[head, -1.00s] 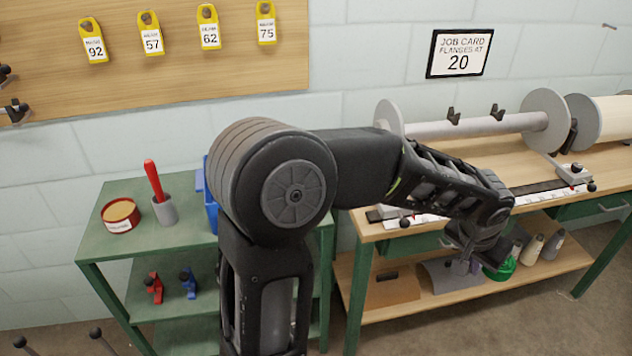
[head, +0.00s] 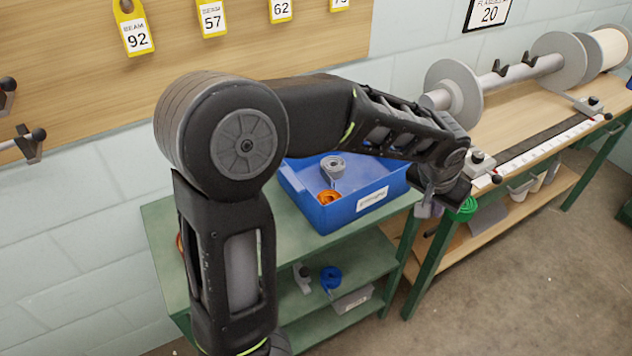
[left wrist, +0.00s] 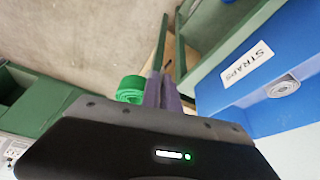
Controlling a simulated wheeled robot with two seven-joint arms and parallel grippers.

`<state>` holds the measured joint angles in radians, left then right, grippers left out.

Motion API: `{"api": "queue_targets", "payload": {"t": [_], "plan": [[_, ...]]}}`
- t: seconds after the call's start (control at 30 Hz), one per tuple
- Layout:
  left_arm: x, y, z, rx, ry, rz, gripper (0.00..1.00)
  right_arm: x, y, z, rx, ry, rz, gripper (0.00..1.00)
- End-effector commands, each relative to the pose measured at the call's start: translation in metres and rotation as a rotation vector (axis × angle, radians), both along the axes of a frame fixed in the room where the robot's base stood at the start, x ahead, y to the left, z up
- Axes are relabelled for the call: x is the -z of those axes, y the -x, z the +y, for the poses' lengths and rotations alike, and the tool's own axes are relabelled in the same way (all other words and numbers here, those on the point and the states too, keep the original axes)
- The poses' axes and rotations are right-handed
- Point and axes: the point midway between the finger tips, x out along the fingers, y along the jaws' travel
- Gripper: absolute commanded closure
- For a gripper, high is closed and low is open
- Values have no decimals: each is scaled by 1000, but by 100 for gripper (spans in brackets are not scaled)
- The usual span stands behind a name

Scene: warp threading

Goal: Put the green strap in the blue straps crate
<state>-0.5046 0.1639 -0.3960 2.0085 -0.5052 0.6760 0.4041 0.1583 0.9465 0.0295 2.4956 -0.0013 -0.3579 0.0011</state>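The green strap (head: 462,210) is a coiled roll at the fingers of my left gripper (head: 436,207), held off any surface just right of the crate. In the left wrist view the strap (left wrist: 130,89) shows beside the purple-grey fingers (left wrist: 163,93), which are close together. The blue straps crate (head: 345,212) stands on the green shelf unit's top, with a grey roll (head: 333,167) and an orange roll (head: 329,197) inside. In the left wrist view the crate (left wrist: 213,95) is at the right, labelled STRAPS. My right gripper is out of view.
The green shelf unit (head: 163,222) carries a blue item (head: 331,277) and a grey item (head: 302,279) on its lower shelf. The wooden bench (head: 500,120) with a spooled beam (head: 510,75) stands at the right. My left arm hides part of the crate.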

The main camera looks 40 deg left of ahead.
Motion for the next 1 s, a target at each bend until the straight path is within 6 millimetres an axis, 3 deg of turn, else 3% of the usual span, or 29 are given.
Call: {"api": "queue_targets", "payload": {"t": [0.4, 0.57, 0.67, 0.83, 1.0], "plan": [[-1, 0, 0, -1, 0, -1, 100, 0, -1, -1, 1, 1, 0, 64], [-6, -5, 15, -15, 2, 2, 100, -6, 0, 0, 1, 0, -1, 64], [-14, -10, 39, -36, 5, 5, 100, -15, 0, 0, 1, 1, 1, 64], [-30, -19, 100, -82, 10, 9, 100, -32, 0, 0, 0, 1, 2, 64], [-34, -21, 155, -115, 10, 8, 100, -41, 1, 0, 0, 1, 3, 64]]}}
